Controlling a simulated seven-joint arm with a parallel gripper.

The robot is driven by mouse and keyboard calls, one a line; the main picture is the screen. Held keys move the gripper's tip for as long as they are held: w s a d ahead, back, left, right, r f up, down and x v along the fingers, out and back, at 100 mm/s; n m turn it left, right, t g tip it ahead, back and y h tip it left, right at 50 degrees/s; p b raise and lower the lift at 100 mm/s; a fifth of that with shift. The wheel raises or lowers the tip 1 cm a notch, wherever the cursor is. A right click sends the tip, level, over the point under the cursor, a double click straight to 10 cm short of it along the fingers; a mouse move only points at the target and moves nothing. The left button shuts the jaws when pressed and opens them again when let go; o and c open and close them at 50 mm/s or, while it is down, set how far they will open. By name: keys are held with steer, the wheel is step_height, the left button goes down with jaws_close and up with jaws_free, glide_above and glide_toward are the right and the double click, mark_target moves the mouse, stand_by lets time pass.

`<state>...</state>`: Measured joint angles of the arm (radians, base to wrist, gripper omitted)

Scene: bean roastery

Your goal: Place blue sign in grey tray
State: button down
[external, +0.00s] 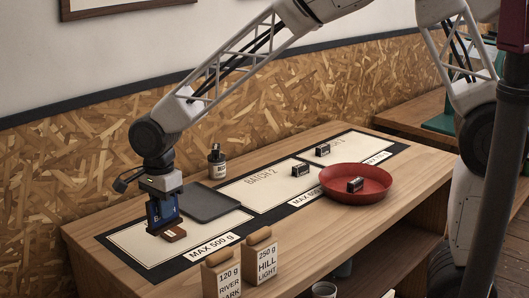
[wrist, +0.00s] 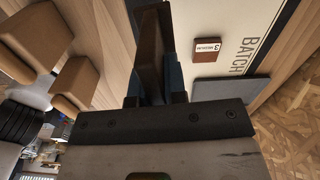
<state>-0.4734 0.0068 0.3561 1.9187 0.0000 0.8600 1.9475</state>
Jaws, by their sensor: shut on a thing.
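The blue sign (external: 167,208) is held upright in my gripper (external: 157,216), above the left end of the mat. My gripper is shut on it. I cannot tell whether the sign's lower edge touches the mat. The grey tray (external: 211,203) lies flat on the table, to the right of my gripper, and looks empty. It also shows in the wrist view (wrist: 235,90).
A small brown block (external: 173,234) marked 3 (wrist: 209,51) lies close by my gripper. Two brown-topped bags (external: 222,275) stand at the front edge. A dark bottle (external: 217,163) stands behind the tray. A red dish (external: 375,188) holds a small black block on the right.

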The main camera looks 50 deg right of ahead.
steer(key=d+f, duration=0.2)
steer(key=d, duration=1.1)
steer(key=w+d+f+m, duration=0.1)
steer(key=d+f, duration=0.1)
steer(key=d, duration=1.1)
steer(key=shift+w, duration=0.3)
steer(key=shift+w+a, duration=0.1)
glide_above(199, 203)
steer(key=shift+f, duration=0.8)
steer(key=shift+f, duration=0.1)
steer(key=shift+f, duration=1.65)
steer(key=shift+f, duration=0.15)
steer(key=c, duration=1.2)
jaws_free()
